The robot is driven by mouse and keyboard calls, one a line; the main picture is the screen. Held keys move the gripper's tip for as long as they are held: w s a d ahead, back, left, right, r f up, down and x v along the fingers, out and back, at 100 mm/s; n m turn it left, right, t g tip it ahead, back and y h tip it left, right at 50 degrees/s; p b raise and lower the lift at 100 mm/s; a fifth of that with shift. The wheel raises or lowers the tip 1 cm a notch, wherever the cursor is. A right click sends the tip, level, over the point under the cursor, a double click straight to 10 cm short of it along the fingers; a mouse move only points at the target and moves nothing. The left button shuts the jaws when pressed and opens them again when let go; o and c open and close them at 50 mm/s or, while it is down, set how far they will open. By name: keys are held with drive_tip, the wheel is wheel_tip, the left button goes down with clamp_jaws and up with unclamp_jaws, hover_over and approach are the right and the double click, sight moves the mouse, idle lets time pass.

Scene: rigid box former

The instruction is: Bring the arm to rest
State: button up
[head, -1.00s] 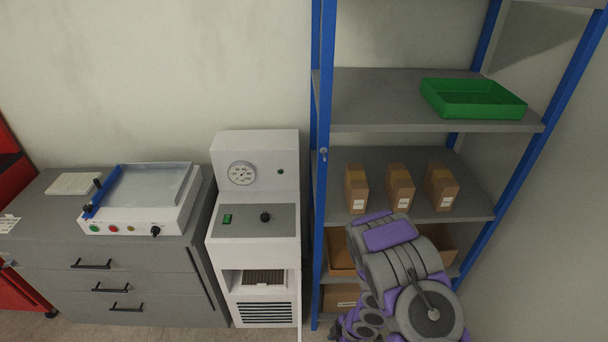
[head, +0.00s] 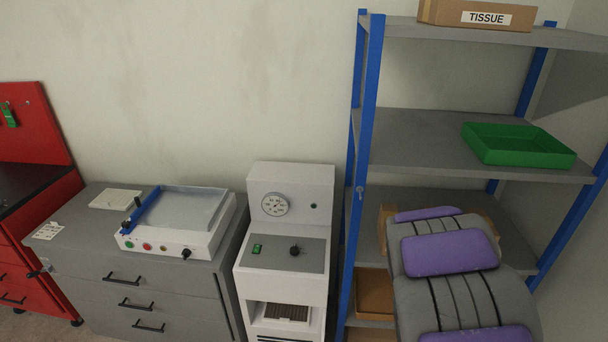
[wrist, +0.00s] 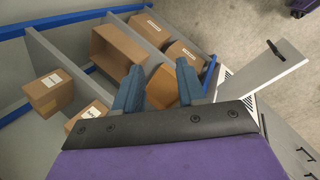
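My arm (head: 450,254) is folded in front of the lower part of the shelf rack in the head view, and its gripper end is hidden there. In the wrist view my gripper (wrist: 159,67) has its two blue-grey fingers spread apart. A brown carton (wrist: 163,88) shows in the gap between them and looks to lie beyond the fingers, on the rack; no grip on it is visible.
The blue-posted rack (head: 362,190) stands at the right, with a green tray (head: 515,147) and a tissue box (head: 478,14) on it. A white machine (head: 290,190) and a grey cabinet (head: 130,292) carrying a white sealer (head: 180,225) stand to the left.

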drive_tip(key=s+a+r+m+g, duration=0.2)
drive_tip(key=s+a+r+m, duration=0.35)
drive_tip(key=s+r, duration=0.55)
drive_tip(key=s+a+r+y, duration=0.2)
drive_tip(key=s+a, duration=0.4)
drive_tip(key=s, duration=0.1)
drive_tip(key=s+a+r+m+g+y, duration=0.1)
drive_tip(key=s+a+r+y, duration=0.1)
drive_tip(key=s+a, duration=0.4)
drive_tip(key=shift+s+a+r+g+y, duration=0.35)
drive_tip(key=shift+s+r, duration=0.4)
drive_tip(key=shift+s, duration=0.3)
